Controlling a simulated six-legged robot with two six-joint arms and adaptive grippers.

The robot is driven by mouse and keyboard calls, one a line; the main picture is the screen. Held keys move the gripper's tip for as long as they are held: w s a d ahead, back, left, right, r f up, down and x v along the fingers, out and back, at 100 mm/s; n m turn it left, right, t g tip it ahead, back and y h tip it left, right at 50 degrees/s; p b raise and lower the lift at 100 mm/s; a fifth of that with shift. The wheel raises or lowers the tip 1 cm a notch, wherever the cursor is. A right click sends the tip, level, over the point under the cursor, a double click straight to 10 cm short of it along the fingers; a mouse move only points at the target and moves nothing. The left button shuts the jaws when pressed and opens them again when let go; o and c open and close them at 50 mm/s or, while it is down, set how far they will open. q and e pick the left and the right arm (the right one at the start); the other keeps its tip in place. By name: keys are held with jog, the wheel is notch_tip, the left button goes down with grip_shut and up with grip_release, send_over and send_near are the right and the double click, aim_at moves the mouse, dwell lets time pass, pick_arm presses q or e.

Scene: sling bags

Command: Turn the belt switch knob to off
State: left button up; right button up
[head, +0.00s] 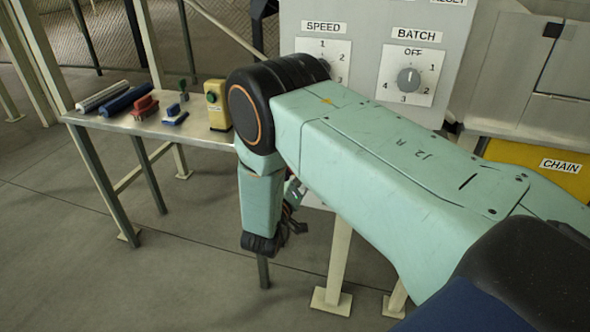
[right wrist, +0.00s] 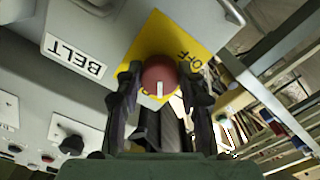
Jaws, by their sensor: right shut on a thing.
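The belt switch knob (right wrist: 158,76) is red and round with a white mark. It sits on a yellow plate (right wrist: 166,36) beside the upside-down BELT label (right wrist: 75,57). The OFF word (right wrist: 188,62) is at the plate's right in the right wrist view. The knob's white mark points down in this view, not at OFF. My right gripper (right wrist: 160,80) is shut on the knob, one dark finger on each side. In the head view my right gripper (head: 292,208) is partly hidden by my arm, and the knob is hidden. My left gripper is not in view.
The grey control panel (head: 378,18) carries SPEED and BATCH dials (head: 409,79). A bench (head: 185,129) at left holds rolls, a red brush and a yellow device (head: 217,105). A yellow CHAIN box (head: 520,158) is at right. Floor at lower left is clear.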

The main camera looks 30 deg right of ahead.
jog(key=n, duration=1)
jog(key=shift+n+p, duration=0.35)
jog(key=shift+n, duration=0.35)
jog(key=o, duration=1.2)
jog(key=shift+r, duration=0.1)
jog(key=shift+c, duration=0.2)
jog(key=v, duration=0.7)
jog(key=shift+s+a, duration=0.15)
jog(key=shift+s, duration=0.1)
